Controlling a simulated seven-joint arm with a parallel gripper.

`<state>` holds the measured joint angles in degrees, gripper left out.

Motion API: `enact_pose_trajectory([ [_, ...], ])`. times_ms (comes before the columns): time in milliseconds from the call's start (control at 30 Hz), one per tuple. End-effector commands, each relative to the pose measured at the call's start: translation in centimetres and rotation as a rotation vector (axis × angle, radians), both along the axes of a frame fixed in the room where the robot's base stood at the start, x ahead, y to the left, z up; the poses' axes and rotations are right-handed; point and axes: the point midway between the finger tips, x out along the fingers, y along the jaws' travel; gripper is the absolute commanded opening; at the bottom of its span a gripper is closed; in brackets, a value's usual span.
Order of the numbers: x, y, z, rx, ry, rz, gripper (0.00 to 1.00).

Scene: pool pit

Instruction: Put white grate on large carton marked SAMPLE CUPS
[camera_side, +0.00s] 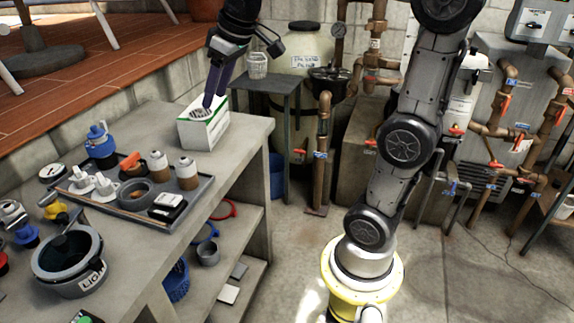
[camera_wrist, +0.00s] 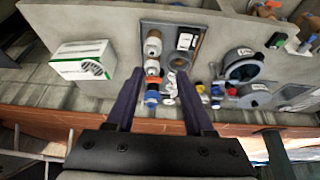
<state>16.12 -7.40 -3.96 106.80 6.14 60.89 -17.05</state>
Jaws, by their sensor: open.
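A white carton with green edges (camera_side: 206,132) stands at the far end of the grey bench; its marking is too small to read. It also shows left of my fingers in the wrist view (camera_wrist: 78,48). A round, slatted pale grate (camera_side: 198,113) appears to lie on the carton's top; it also shows in the wrist view (camera_wrist: 93,68). My gripper (camera_side: 214,100) is open, with dark purple fingers pointing down. In the side view they overlap the carton and grate. In the wrist view nothing shows between the fingertips (camera_wrist: 159,72) except the background, and they are apart from the grate.
A grey tray (camera_side: 205,187) holds several fittings and bottles on the bench. Bare bench top (camera_side: 150,122) lies between carton and tray.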

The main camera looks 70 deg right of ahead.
Motion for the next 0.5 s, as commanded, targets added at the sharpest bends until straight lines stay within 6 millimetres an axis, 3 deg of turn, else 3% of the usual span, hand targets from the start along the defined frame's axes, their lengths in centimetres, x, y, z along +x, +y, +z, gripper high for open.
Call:
enact_pose_trajectory([
  [100, -5.3, 3.4, -1.5, -0.002, -0.020, 0.011, 0.53],
  [300, -12.9, 6.6, -5.8, 0.005, -0.047, 0.018, 0.53],
  [500, -16.9, 7.6, -9.1, 0.013, -0.065, 0.021, 0.53],
])
